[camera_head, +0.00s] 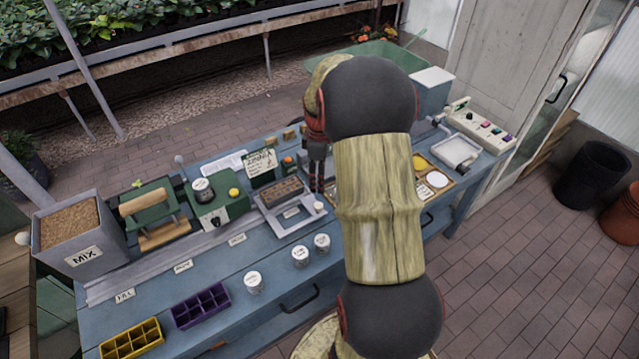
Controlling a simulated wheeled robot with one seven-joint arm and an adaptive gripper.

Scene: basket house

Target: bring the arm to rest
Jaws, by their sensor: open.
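My arm rises from the bottom of the head view, with dark joints and a wood-textured link, and bends over the blue workbench (262,290). My gripper (316,182) shows just left of the arm link, pointing down over the bench beside a dark seed tray (283,191) on its grey stand. Its fingers are small and dark here. It is open and I see nothing held in it. My arm hides part of the bench behind it.
A grey MIX bin (84,240), green machines (218,200), white-lidded jars (301,254), a purple tray (201,305) and a yellow tray (131,340) crowd the bench. A button panel (482,130) sits at the far right.

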